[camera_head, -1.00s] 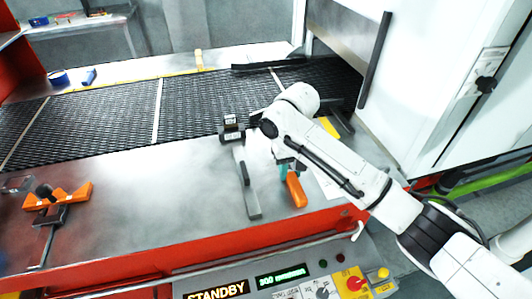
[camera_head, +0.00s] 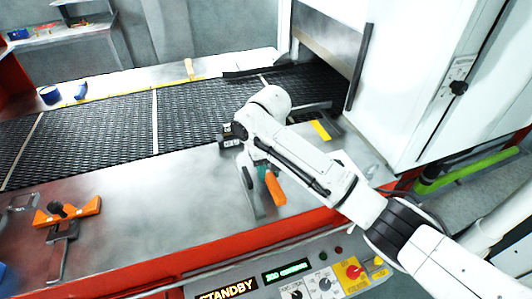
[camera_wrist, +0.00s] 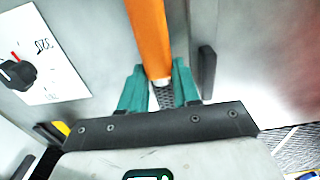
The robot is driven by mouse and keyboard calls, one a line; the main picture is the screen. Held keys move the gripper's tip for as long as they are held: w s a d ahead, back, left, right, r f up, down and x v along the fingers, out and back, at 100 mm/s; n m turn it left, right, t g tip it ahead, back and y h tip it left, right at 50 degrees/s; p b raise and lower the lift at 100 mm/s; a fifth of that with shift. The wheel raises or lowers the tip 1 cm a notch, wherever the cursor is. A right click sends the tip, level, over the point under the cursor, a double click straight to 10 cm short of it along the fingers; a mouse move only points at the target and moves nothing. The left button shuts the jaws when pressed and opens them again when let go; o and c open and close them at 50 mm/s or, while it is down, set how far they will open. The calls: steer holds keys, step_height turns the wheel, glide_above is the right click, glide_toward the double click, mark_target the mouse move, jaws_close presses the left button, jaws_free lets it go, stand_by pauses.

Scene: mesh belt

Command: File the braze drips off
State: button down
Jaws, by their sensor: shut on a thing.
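My gripper (camera_head: 262,172) is low over the front metal ledge (camera_head: 150,200), in front of the mesh belt (camera_head: 185,108). Its teal fingers (camera_wrist: 160,88) are shut on an orange-handled file (camera_wrist: 150,35). In the wrist view the handle runs up and away from the fingers, and a short dark cross-hatched part shows between them. In the head view the orange handle (camera_head: 275,188) slants down beside a grey bar (camera_head: 256,206). My arm hides part of the bar and the ledge. I cannot make out any braze drips.
An orange-and-black clamp-like tool (camera_head: 66,212) lies at the left. A control panel (camera_head: 290,282) reading STANDBY is in front. A white housing (camera_head: 415,90) stands at the right. The ledge's middle is clear.

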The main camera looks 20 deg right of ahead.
steer(key=shift+a+r+p, duration=0.2)
steer(key=shift+r+p, duration=0.45)
steer(key=shift+r, duration=0.35)
steer(key=shift+d+r+p, duration=0.1)
steer(key=shift+r+p, duration=1)
steer(key=shift+r, duration=0.4)
